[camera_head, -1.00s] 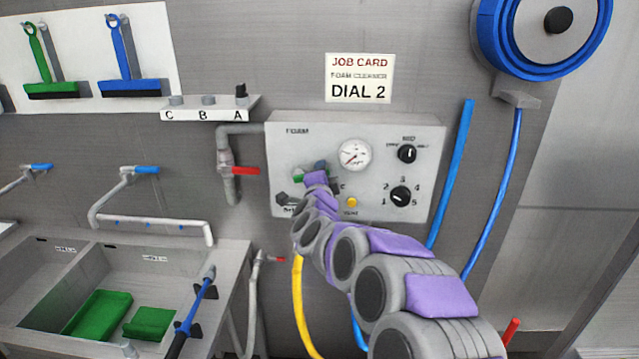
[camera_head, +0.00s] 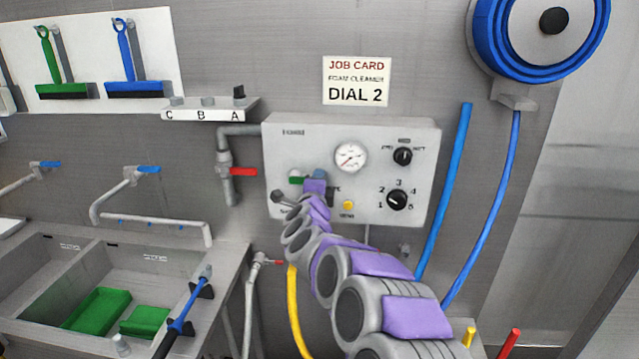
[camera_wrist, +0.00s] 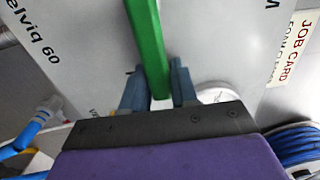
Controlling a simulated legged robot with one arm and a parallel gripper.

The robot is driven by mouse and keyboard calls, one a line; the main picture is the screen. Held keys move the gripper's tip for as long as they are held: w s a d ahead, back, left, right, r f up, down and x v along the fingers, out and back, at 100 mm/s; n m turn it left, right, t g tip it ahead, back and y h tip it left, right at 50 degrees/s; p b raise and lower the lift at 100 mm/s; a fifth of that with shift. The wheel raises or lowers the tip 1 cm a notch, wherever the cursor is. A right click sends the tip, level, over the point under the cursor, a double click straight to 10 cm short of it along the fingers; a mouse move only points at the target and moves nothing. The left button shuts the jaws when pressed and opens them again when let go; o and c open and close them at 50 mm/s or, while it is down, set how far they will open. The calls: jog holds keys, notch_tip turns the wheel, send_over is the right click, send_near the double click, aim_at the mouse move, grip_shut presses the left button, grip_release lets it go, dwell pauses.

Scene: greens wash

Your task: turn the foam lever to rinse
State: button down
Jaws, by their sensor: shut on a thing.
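In the head view, a short green piece of the lever (camera_head: 296,180) shows just left of my gripper (camera_head: 315,178), at the panel's lower left. My gripper and arm hide the lever's pivot and most of the markings around it, so its exact setting cannot be read.
A gauge (camera_head: 351,157), numbered dial (camera_head: 397,200), upper knob (camera_head: 402,156) and yellow button (camera_head: 348,205) are close by on the panel. A red-handled valve (camera_head: 243,171) is to the left. A yellow hose (camera_head: 297,310) hangs below; a blue hose reel (camera_head: 540,40) is upper right.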

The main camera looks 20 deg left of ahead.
jog(key=shift+f, duration=0.15)
jog(key=c, duration=1.2)
grip_release()
jog(key=shift+c, duration=0.2)
jog(key=shift+o, duration=1.4)
jog(key=shift+w+a+f, duration=0.1)
jog(key=shift+w, duration=0.05)
jog(key=shift+s, duration=0.2)
jog(key=p+v, duration=0.2)
jog(key=v, duration=1.5)
jog(key=shift+y, duration=0.3)
